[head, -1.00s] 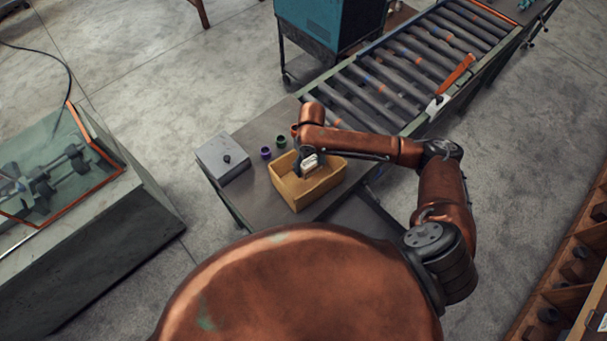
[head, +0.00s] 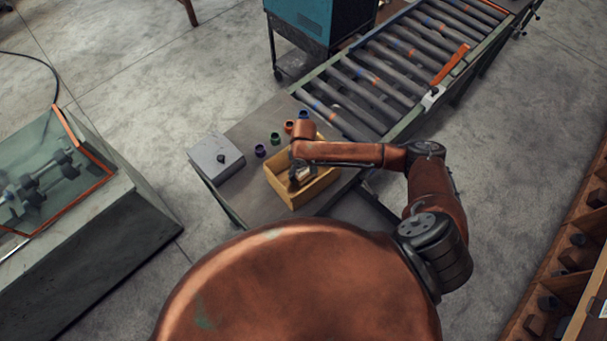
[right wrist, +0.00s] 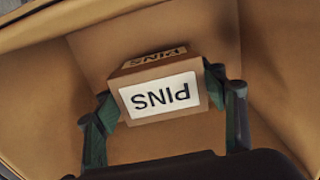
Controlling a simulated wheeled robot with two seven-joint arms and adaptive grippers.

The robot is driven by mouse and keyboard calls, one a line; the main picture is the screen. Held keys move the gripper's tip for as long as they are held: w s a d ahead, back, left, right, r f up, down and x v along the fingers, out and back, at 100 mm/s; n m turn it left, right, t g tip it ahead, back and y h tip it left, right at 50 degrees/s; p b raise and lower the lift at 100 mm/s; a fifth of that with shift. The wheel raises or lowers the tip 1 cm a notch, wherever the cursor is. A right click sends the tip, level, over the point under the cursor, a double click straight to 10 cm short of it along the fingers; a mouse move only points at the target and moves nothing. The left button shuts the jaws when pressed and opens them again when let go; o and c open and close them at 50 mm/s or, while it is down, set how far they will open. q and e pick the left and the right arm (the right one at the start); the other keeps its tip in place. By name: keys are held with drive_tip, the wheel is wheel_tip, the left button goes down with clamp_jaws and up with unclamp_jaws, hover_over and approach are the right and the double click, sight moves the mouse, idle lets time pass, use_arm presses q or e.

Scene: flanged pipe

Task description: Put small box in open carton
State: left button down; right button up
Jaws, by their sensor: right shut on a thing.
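The open carton (head: 318,187) stands on the table in the head view, and its tan inner walls (right wrist: 272,50) fill most of the right wrist view. My right gripper (head: 297,180) is down inside the carton. In the right wrist view its two green-padded fingers (right wrist: 165,112) are shut on the small box (right wrist: 165,98), a brown box with a white label reading PINS. The box is between the fingers within the carton's walls; I cannot tell whether it touches the floor of the carton. In the head view the box is mostly hidden by the gripper. My left gripper is not in view.
A grey box with a black knob (head: 217,157) sits left of the carton. Small purple, green and orange cups (head: 275,138) stand behind it. A roller conveyor (head: 390,70) runs from the table to the back right.

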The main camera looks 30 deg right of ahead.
sight(304, 170)
wheel_tip(304, 170, down, 2)
drive_tip(key=shift+f, duration=0.1)
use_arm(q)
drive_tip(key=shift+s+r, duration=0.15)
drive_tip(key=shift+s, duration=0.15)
use_arm(e)
drive_tip(key=shift+f, duration=0.1)
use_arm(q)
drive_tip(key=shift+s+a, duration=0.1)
use_arm(e)
drive_tip(key=o, duration=1.4)
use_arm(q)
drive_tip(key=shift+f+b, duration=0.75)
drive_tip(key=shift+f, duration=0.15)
use_arm(e)
wheel_tip(304, 170, up, 12)
drive_tip(key=shift+r, duration=0.1)
